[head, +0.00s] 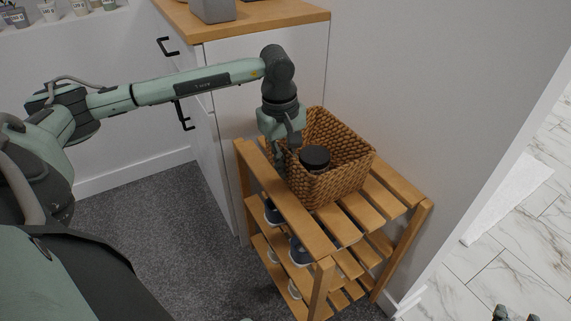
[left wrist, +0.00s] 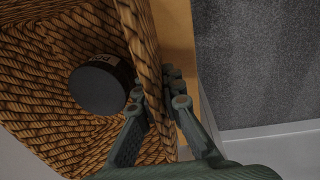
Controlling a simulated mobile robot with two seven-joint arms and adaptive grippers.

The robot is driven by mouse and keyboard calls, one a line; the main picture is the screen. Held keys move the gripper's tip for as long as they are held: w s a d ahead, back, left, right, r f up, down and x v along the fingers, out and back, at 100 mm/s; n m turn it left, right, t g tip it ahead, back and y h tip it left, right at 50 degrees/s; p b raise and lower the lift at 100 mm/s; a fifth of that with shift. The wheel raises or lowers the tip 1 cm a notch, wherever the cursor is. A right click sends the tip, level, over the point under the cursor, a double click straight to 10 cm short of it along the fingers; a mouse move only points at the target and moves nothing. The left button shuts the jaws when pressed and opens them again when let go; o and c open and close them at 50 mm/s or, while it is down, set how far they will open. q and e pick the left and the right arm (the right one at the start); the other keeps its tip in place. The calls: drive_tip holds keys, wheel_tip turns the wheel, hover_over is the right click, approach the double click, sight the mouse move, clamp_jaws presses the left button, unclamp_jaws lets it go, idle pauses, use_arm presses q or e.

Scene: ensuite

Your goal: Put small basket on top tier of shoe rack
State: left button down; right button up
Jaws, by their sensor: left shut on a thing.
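The small basket (head: 340,179) is brown and woven, with a dark-lidded round jar (head: 315,157) inside. It stands upright over the slatted top tier of the wooden shoe rack (head: 425,215), toward the wall side, and looks to rest on the slats. My left gripper (head: 290,165) is shut on the basket's left wall. In the left wrist view, one finger is inside the basket (left wrist: 60,105) and the other outside, with the wall between them. The tips of my right gripper (head: 516,315) just show at the bottom right edge, apart and empty.
Shoes (head: 299,251) sit on the rack's lower tiers. A white cabinet (head: 262,85) with a wooden top stands behind the rack, close to it. A white wall runs along the right. Grey carpet (head: 165,235) lies open to the left.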

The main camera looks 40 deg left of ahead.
use_arm(q)
drive_tip(key=c, duration=1.7)
unclamp_jaws()
drive_tip(key=shift+f, duration=0.1)
use_arm(e)
drive_tip(key=shift+w+a+r+t, duration=0.2)
drive_tip(key=shift+a+r+t, duration=0.1)
drive_tip(key=shift+a+r, duration=0.2)
drive_tip(key=shift+d, duration=0.15)
